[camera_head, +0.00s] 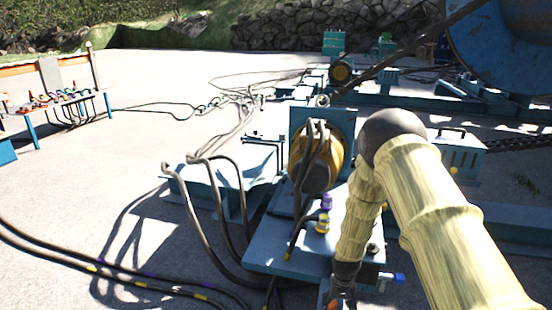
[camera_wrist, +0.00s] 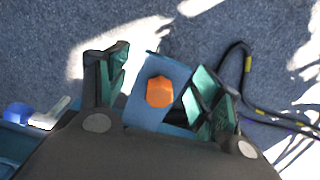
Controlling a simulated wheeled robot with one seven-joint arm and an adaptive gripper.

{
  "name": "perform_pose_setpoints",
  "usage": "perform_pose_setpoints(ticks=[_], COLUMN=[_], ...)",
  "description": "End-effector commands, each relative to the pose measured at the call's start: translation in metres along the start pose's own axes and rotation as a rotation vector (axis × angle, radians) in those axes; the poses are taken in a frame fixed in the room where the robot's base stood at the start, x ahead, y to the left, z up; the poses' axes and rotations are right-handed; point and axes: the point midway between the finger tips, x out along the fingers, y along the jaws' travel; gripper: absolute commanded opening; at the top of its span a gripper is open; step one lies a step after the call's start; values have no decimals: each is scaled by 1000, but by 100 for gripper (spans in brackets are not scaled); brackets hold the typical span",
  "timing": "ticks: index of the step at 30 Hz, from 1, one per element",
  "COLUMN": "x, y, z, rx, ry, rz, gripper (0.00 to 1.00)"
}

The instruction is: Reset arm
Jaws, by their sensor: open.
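My arm reaches down in the head view, and my gripper (camera_head: 340,298) is at the bottom edge, partly cut off. In the wrist view my gripper (camera_wrist: 160,62) is open, with its two green-padded fingers apart. An orange knob (camera_wrist: 159,91) on a blue block (camera_wrist: 148,112) shows between the fingers. I cannot tell whether the fingers touch the block. Nothing is visibly held.
A blue machine base (camera_head: 290,258) with an orange-brown drum (camera_head: 312,165) stands beside my arm. Black cables (camera_head: 120,272) lie on the ground at left. A large blue reel (camera_head: 505,45) is at upper right. Open concrete lies at left.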

Motion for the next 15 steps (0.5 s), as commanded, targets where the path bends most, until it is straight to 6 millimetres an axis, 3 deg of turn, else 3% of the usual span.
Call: perform_pose_setpoints(ticks=[1, 6, 10, 15], x=[17, 54, 70, 72], y=[7, 25, 38, 50], z=[30, 119, 192, 277], rx=[-6, -34, -59, -88], ry=[-11, -9, -10, -9], rz=[4, 11, 11, 5], gripper=[66, 66, 66, 66])
